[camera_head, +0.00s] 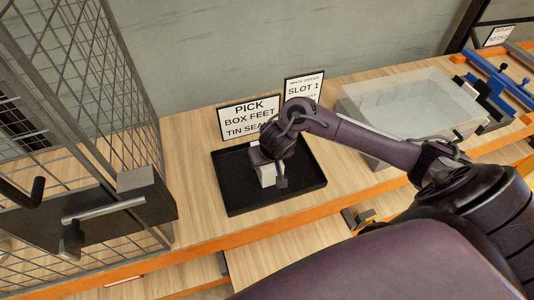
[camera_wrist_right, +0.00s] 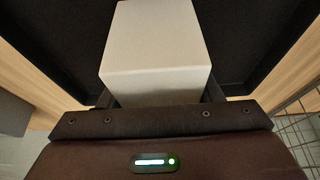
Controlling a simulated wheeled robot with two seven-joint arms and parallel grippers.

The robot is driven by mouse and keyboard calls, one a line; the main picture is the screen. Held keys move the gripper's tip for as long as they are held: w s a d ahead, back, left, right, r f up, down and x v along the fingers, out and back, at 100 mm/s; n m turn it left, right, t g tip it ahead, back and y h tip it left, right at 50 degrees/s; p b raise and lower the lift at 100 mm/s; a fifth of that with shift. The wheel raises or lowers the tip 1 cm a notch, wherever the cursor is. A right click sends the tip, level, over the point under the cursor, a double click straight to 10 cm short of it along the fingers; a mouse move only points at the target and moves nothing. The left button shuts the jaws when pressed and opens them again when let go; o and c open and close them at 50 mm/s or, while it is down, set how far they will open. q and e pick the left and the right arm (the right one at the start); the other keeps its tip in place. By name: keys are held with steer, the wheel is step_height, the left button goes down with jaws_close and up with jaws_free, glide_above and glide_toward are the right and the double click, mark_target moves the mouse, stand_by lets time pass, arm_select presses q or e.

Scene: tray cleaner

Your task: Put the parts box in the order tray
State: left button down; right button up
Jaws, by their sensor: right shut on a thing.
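The parts box is a small plain white box (camera_wrist_right: 152,45); in the head view (camera_head: 266,175) it shows below my right gripper, partly hidden by it. My right gripper (camera_head: 281,182) is shut on the box, with a finger on each side in the right wrist view. The order tray (camera_head: 308,182) is a black rectangular tray with a low rim on the wooden counter. The box is over or in the tray's middle; I cannot tell whether it touches the tray floor. My left gripper is not in view.
A sign (camera_head: 250,120) reading "PICK BOX FEET TIN" stands behind the tray, beside a "SLOT 1" sign (camera_head: 304,90). A wire mesh cage (camera_head: 90,110) stands at the left. A clear-lidded container (camera_head: 410,105) is at the right. Bare counter lies left of the tray.

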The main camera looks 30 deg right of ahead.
steer(key=o, duration=1.2)
steer(key=shift+f, duration=0.1)
steer(key=p+v, duration=0.6)
steer(key=v, duration=0.5)
steer(key=shift+r, duration=0.35)
steer(key=shift+s+r, duration=0.3)
steer(key=shift+a+f, duration=0.1)
